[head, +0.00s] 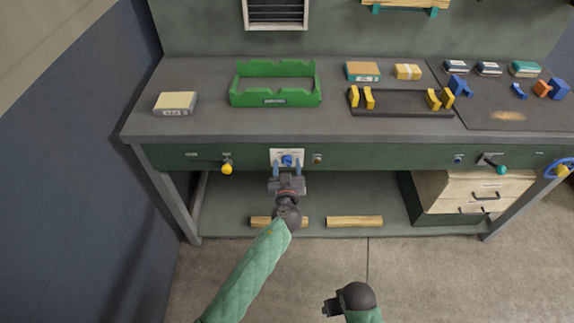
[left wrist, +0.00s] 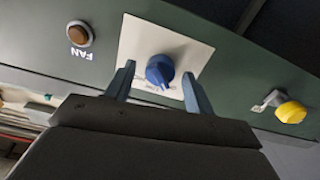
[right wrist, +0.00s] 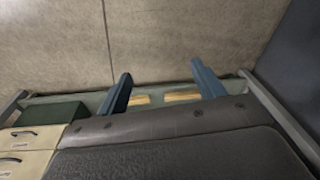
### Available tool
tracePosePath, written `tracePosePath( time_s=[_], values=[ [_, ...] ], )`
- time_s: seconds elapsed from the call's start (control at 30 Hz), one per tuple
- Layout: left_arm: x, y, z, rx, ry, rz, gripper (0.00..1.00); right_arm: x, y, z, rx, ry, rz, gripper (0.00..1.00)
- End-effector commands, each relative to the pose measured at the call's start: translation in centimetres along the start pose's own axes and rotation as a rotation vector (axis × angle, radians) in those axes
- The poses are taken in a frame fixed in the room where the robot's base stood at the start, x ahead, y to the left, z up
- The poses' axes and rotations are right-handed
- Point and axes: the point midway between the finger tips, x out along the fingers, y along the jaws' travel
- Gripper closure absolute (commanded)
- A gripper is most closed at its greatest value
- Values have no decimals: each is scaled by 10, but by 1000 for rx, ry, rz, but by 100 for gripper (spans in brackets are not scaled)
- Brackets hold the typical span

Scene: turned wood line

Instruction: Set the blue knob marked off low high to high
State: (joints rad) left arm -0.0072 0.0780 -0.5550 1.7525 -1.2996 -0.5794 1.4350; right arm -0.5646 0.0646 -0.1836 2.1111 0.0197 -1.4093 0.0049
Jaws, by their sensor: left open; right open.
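The blue knob (head: 287,160) sits on a white plate (head: 276,155) on the green front panel of the workbench. In the left wrist view the knob (left wrist: 160,70) shows large, with the white plate (left wrist: 140,35) behind it; the marks on the plate are too small or hidden to read. My left gripper (head: 288,171) is open, its two fingers (left wrist: 158,88) standing on either side of the knob with gaps visible. My right gripper (head: 331,306) is open and empty, low in front of the bench; its fingers (right wrist: 165,92) point toward the floor and lower shelf.
A yellow knob (head: 227,168) is left of the plate; a brown button marked FAN (left wrist: 79,33) is on its other side. Another blue knob (head: 458,160) and a green-tipped lever (head: 501,169) are farther right. A green tray (head: 275,98) stands above on the bench top.

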Motion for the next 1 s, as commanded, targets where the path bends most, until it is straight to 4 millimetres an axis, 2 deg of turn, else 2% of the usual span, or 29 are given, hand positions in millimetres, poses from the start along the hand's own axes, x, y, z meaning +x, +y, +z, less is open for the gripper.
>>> tracePosePath(
  time_s=[0.27,0.5,0.8,1.0],
  values=[
    [1,0,0,0,0,0,46,2,0,0,0,1,0,32],
    [1,0,0,0,0,0,91,1,1,-1,-1,2,1,32],
    [1,0,2,32,0,-1,91,-2,1,0,-2,-8,1,32],
    [1,-1,3,130,1,-2,91,-48,-5,-2,2,6,-8,32]
  ],
)
